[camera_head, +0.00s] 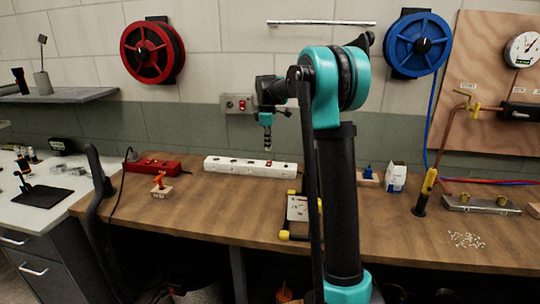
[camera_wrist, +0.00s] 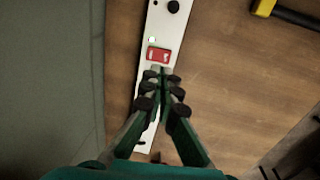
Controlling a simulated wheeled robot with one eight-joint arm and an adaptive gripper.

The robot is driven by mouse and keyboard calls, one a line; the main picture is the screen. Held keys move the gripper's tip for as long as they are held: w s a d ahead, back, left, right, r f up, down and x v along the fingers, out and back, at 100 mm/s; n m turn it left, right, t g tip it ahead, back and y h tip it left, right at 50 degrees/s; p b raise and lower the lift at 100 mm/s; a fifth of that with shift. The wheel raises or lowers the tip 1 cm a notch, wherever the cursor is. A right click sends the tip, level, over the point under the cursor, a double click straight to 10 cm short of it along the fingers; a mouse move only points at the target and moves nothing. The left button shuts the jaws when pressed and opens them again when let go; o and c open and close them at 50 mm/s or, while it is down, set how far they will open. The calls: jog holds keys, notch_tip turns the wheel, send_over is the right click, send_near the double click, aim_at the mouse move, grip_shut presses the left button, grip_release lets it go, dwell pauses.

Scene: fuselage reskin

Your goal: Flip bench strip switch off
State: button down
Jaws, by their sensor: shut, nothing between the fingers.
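The white bench strip (camera_head: 225,165) lies on the wooden bench near the wall, and it runs up the wrist view (camera_wrist: 152,24). Its red rocker switch (camera_wrist: 159,54) is just ahead of my fingertips, with a small green-white light (camera_wrist: 152,40) beside it. My gripper (camera_wrist: 161,74) is shut and empty, pointing at the switch; I cannot tell whether it touches. In the head view my gripper (camera_head: 267,148) points down over the strip's right part. The fingers hide part of the strip.
A red power strip (camera_head: 152,166) and a small block with an orange lever (camera_head: 161,187) are to the left. A yellow-cornered frame (camera_head: 298,208) lies in front. A grey wall box with a red button (camera_head: 239,103) is behind. The bench is bare between them.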

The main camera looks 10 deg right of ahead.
notch_tip(320, 180, up, 8)
jog(key=f, duration=0.1)
send_over(269, 161)
jog(key=s, duration=0.3)
jog(key=shift+s+a+r, duration=0.15)
jog(key=shift+a+r, duration=0.1)
jog(key=shift+a, duration=0.2)
jog(key=shift+w+d+r, duration=0.1)
jog(key=shift+w+r, duration=0.05)
jog(key=shift+w, duration=0.5)
jog(key=f, duration=0.4)
jog(key=w+f, duration=0.1)
jog(key=f, duration=0.9)
jog(key=shift+w+d, duration=0.3)
